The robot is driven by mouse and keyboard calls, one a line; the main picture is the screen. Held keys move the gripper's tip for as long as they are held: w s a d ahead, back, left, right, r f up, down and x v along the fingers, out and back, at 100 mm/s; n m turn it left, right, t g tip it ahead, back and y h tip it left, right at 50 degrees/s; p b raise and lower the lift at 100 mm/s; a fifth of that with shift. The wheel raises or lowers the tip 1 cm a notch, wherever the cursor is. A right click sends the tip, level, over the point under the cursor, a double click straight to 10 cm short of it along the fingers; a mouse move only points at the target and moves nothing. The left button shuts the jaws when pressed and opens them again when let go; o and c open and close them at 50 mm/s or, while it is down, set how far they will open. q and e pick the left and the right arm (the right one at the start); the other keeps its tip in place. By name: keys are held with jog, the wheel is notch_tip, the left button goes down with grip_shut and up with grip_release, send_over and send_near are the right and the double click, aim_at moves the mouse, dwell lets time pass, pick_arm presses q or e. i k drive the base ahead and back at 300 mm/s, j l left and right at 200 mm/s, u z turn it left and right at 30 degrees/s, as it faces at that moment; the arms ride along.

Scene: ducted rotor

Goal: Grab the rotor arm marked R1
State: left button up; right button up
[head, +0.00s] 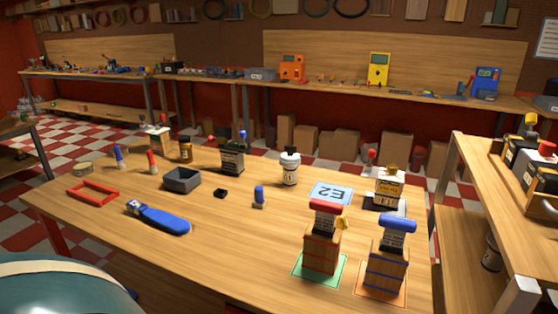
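I cannot make out an R1 mark on anything in the head view. A red-topped piece (325,215) with a white label stands upright on a wooden block (321,252) on a green mat (302,271). A blue-topped piece (397,232) with a white label stands on another wooden block (386,270) on an orange mat (370,294). Their labels are too small to read. A dark block with a blue knob (232,157) stands farther back. Neither of my grippers is in view.
The wooden table (240,250) holds a blue card marked E2 (331,193), a white bottle (290,168), a grey tray (181,181), a blue-handled tool (158,217) and a red frame (92,190). A shelf unit (500,200) stands at right. The front middle of the table is clear.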

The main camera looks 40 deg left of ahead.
aim_at(177, 225)
jog(key=u, duration=2.05)
jog(key=j+z, duration=0.1)
jog(key=z, duration=0.3)
jog(key=i+j+z, duration=0.1)
jog(key=z, duration=0.25)
jog(key=j+z, duration=0.1)
jog(key=z, duration=0.3)
jog(key=j+z, duration=0.35)
jog(key=j, duration=0.15)
jog(key=j+z, duration=0.35)
jog(key=j, duration=0.15)
